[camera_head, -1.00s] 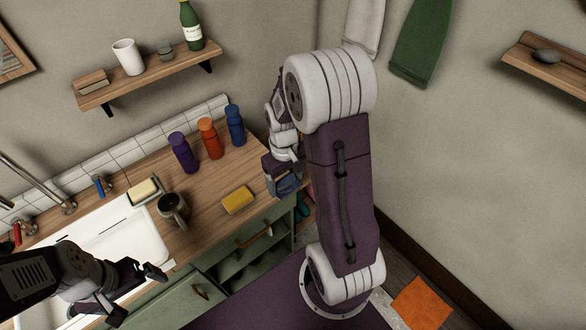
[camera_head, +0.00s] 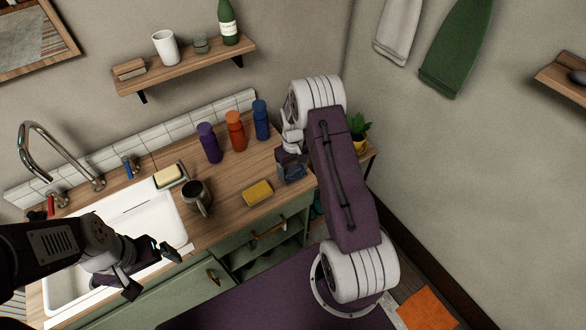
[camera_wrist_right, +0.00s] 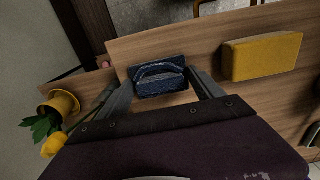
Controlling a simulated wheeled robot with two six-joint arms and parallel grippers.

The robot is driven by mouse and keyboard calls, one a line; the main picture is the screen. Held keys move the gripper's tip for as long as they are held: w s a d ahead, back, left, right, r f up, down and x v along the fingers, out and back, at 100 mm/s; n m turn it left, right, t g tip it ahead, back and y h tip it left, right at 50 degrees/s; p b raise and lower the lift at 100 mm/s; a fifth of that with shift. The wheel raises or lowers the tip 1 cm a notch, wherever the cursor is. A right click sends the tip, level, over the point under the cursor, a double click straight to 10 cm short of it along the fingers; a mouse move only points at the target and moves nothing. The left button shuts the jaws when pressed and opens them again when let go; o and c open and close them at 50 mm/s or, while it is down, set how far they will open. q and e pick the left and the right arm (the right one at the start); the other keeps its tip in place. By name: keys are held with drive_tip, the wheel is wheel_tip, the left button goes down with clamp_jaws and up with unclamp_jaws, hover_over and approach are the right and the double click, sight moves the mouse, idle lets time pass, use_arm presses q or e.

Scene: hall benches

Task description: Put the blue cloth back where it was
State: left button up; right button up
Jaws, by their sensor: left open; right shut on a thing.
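The blue cloth (camera_wrist_right: 158,80), dark and folded with a raised loop, sits between the fingers of my right gripper (camera_wrist_right: 160,92) in the right wrist view. In the head view the cloth (camera_head: 292,174) shows below my right gripper (camera_head: 290,160), over the right end of the wooden counter (camera_head: 235,180). My right gripper is shut on the cloth. I cannot tell whether the cloth touches the counter. My left gripper (camera_head: 152,270) is open and empty over the front edge of the white sink (camera_head: 125,220).
A yellow sponge (camera_head: 258,192) lies left of the cloth. A dark mug (camera_head: 197,196), a soap dish (camera_head: 170,176) and purple, orange and blue bottles (camera_head: 236,131) stand on the counter. A green towel (camera_head: 455,50) hangs on the wall.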

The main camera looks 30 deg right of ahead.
sight(293, 169)
drive_tip(key=shift+w+f, duration=0.1)
drive_tip(key=shift+f, duration=0.15)
drive_tip(key=o, duration=1.2)
wheel_tip(293, 169, up, 12)
drive_tip(key=b, duration=0.1)
drive_tip(key=s+a+r, duration=0.1)
drive_tip(key=s+a, duration=0.4)
drive_tip(key=s, duration=0.4)
drive_tip(key=s+a+r+m+t, duration=0.1)
drive_tip(key=s+a, duration=0.5)
drive_tip(key=s, duration=0.3)
drive_tip(key=shift+s, duration=0.25)
